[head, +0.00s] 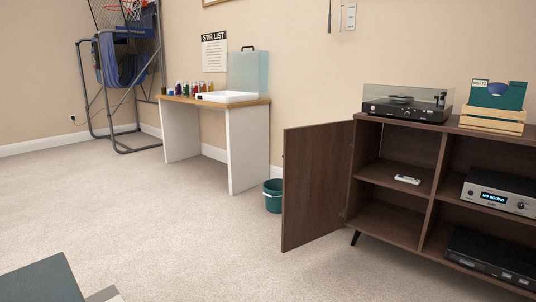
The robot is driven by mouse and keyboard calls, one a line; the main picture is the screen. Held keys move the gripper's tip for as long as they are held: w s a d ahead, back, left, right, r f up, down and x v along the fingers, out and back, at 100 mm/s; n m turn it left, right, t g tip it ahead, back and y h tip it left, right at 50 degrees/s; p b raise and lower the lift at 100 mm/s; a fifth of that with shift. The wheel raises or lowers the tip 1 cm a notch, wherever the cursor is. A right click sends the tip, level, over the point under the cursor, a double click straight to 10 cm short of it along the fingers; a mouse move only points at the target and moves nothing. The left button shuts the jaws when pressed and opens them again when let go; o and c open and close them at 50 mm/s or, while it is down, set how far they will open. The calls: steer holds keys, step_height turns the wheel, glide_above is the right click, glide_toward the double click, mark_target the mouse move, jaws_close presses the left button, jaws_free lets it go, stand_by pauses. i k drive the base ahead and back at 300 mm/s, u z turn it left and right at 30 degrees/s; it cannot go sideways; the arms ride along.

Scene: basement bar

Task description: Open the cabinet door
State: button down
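The dark brown wooden cabinet (440,150) stands at the right in the head view, cut off by the right edge. Its door (318,185) hangs from the cabinet's left side. The door is swung wide open, out to the left, and shows as a broad flat panel. The left compartment behind it is exposed, with a middle shelf (375,175) and a small white device (407,179) on it. My gripper is not in view, and nothing is seen touching the door.
A turntable (408,108) and a record crate (493,121) stand on the cabinet. A silver receiver (497,192) and a black box (492,252) sit inside at right. A green bucket (273,196) stands behind the door, near a white-legged table (248,150).

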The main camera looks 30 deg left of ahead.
mark_target(317, 160)
steer(key=u, duration=0.65)
steer(key=i, duration=1.3)
steer(key=u, duration=0.1)
